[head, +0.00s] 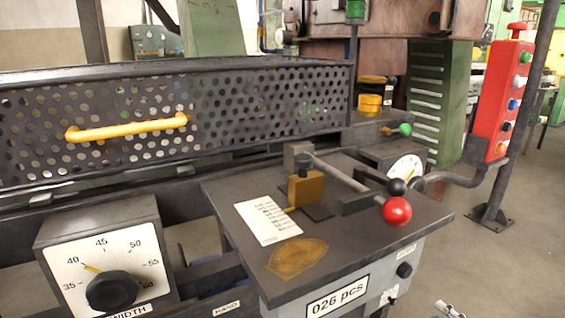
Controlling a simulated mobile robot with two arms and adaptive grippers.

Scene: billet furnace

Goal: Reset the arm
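Neither of my grippers can be made out in the head view. A grey lever arm (338,172) runs over the dark tabletop (345,240) from a block at the back left to a red ball knob (397,211) at the right edge. A smaller black knob (397,187) sits just behind the red ball. A brass-coloured block (305,189) stands beside the lever's left end. Which arm the task means cannot be told from this view.
A perforated guard (240,105) with a yellow handle (127,128) spans the left. A width dial (105,268) is at lower left. A red button box (502,98) on a post stands right. A printed card (267,219) lies on the tabletop. Open floor shows at right.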

